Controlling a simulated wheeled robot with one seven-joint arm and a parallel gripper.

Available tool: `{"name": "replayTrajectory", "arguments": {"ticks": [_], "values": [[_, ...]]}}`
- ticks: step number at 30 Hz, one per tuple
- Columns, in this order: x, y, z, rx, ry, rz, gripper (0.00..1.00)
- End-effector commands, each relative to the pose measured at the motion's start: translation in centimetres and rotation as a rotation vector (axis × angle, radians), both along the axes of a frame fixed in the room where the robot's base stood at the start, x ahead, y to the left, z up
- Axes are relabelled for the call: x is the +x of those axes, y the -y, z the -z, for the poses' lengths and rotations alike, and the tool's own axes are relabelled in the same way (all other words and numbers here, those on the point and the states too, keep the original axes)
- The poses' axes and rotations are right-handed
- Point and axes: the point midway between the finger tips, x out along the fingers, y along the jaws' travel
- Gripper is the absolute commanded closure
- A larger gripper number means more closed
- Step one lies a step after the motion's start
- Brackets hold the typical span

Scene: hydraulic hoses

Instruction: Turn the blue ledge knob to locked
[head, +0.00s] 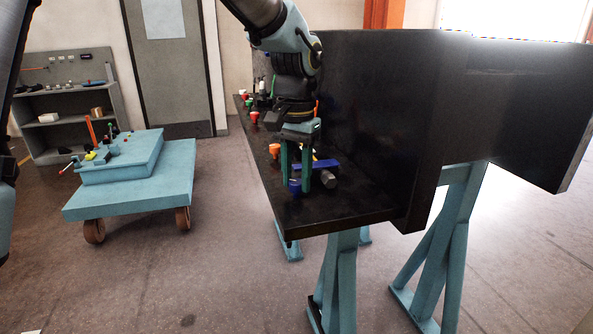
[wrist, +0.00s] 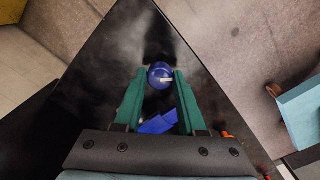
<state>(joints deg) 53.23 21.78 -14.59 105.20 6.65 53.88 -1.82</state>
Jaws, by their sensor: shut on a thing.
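The blue ledge knob (head: 295,187) stands near the front end of the black ledge (head: 335,208). In the wrist view the knob (wrist: 160,75) is round, with a pale mark on its top. My gripper (head: 307,184) points down over the ledge, with its green fingers around the knob. In the wrist view the fingertips (wrist: 160,77) are at both sides of the knob, shut on it. A blue bar-shaped part (head: 317,165) lies close behind the fingers. It shows between them in the wrist view (wrist: 157,124).
A grey cylinder (head: 328,180) lies beside the fingers. Orange (head: 275,149) and red (head: 254,117) knobs stand farther along the ledge. A tall black wall (head: 375,120) rises at the ledge's right. A teal cart (head: 130,190) stands to the left, with open floor between.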

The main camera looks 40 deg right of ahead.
Motion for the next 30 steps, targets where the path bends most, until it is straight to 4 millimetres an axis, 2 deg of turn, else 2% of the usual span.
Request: {"name": "replayTrajectory", "arguments": {"ticks": [18,30], "values": [[0.01,0.02,-0.26,-0.001,0.0,0.574,1.0],[-0.01,0.05,-0.16,-0.002,0.001,0.833,1.0]]}}
